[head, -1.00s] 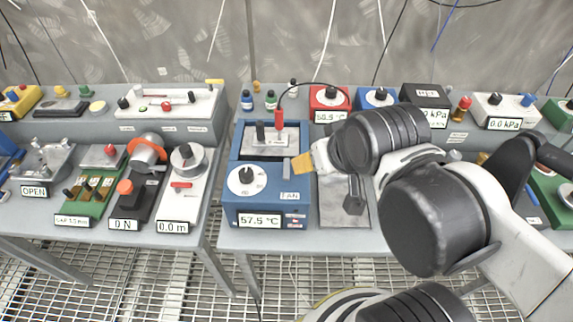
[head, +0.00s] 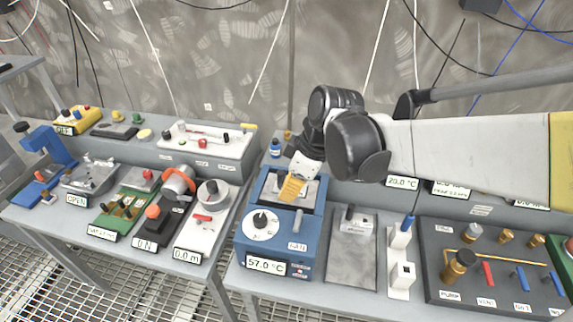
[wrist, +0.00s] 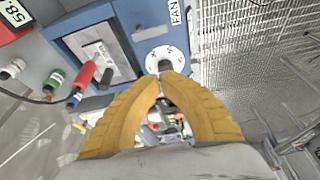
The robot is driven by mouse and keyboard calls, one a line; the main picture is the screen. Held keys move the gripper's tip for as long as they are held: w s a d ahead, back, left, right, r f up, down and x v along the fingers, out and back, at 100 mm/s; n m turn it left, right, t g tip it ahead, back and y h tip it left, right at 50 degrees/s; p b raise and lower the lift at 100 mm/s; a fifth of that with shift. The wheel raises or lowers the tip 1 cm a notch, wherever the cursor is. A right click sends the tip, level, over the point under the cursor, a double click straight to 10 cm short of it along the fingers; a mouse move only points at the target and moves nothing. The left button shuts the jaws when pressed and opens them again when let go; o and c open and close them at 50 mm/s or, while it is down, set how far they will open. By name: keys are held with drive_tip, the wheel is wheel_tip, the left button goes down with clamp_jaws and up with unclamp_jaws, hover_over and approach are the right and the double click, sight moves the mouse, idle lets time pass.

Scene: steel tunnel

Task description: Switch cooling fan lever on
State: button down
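The blue bath unit (head: 262,232) stands on the bench, with a white dial, a FAN label (head: 297,246) and a display reading 57.0 °C. The small grey fan lever (head: 298,218) is on its top right, above the label; in the wrist view the grey lever (wrist: 141,33) is beside the FAN label. Its exact position is hard to tell. My gripper (head: 288,198) has yellow fingers and hovers over the unit, behind the lever. In the wrist view the fingertips (wrist: 162,77) meet, or nearly meet, in front of the dial (wrist: 166,58), with nothing held.
A red-handled probe (wrist: 83,80) with a black cable stands close to my fingers. A grey plate (head: 351,262) with a small block lies right of the unit, then a dark valve panel (head: 490,275). A white winch-like device (head: 205,222) stands left, across a gap between benches.

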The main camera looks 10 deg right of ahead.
sight(298, 224)
drive_tip(key=shift+w+a+f+n, duration=0.15)
drive_tip(key=shift+a+f+n, duration=0.15)
drive_tip(key=shift+n, duration=0.1)
drive_tip(key=b+x, duration=0.3)
drive_tip(key=x, duration=0.6)
drive_tip(key=shift+a+f+b, duration=0.2)
drive_tip(key=shift+f+b, duration=0.15)
drive_tip(key=shift+f, duration=0.05)
drive_tip(key=d, duration=0.1)
drive_tip(key=s+d, duration=0.1)
drive_tip(key=d, duration=0.1)
drive_tip(key=shift+s+b, duration=0.1)
drive_tip(key=shift+b, duration=0.25)
drive_tip(key=shift+s+d, duration=0.1)
drive_tip(key=shift+d, duration=0.25)
